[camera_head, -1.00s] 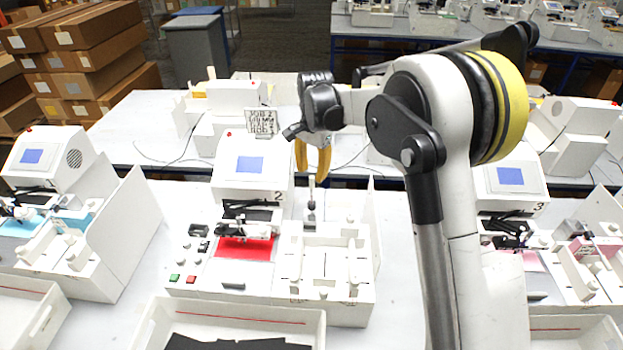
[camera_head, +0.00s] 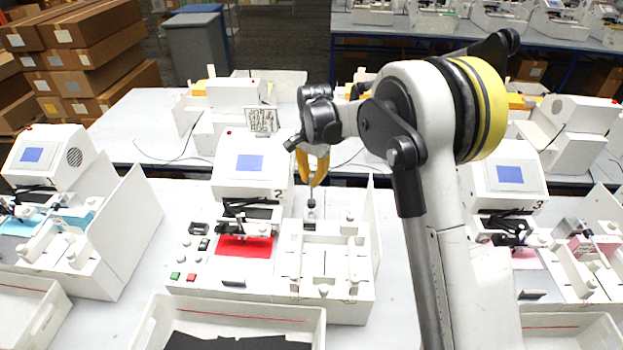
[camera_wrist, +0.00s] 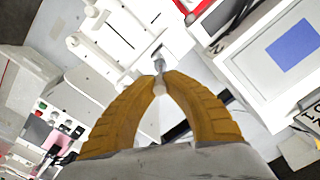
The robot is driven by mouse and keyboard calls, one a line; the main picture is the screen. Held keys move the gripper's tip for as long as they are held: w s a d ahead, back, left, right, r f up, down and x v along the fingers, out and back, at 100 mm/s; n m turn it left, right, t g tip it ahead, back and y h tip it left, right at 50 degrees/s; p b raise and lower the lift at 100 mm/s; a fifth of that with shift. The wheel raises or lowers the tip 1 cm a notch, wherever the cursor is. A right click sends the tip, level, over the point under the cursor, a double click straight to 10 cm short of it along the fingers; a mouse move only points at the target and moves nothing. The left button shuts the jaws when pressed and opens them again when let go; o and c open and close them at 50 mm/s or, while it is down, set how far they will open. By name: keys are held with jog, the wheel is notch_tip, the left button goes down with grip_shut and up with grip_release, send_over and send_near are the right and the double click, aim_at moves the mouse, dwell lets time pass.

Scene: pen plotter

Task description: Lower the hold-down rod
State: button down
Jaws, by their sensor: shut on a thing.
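The hold-down rod (camera_head: 311,202) is a thin metal rod standing upright at the back of plotter 2 (camera_head: 250,187), right of its screen housing. My gripper (camera_head: 313,183) has yellow fingers pointing down, with their tips together at the rod's upper end. In the wrist view, the fingertips (camera_wrist: 159,82) are shut around a small pale knob, and the rod (camera_wrist: 159,62) runs on beyond them to its grey mount. The fingers hide part of the rod's top.
A white side panel (camera_head: 361,220) stands right of the rod. Red material (camera_head: 244,246) lies on plotter 2's bed. A white tray (camera_head: 240,310) with black sheets sits in front. Plotter 3 (camera_head: 510,178) is right of my arm.

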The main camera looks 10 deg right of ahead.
jog(key=shift+s, duration=0.1)
jog(key=s+a+f+t+h+b, duration=0.2)
jog(key=s+f+t+b, duration=0.8)
jog(key=b, duration=1.2)
jog(key=s+t, duration=0.2)
jog(key=s, duration=0.1)
jog(key=shift+a+t, duration=0.3)
jog(key=shift+a, duration=0.05)
jog(key=shift+s, duration=0.15)
jog(key=shift+r, duration=0.1)
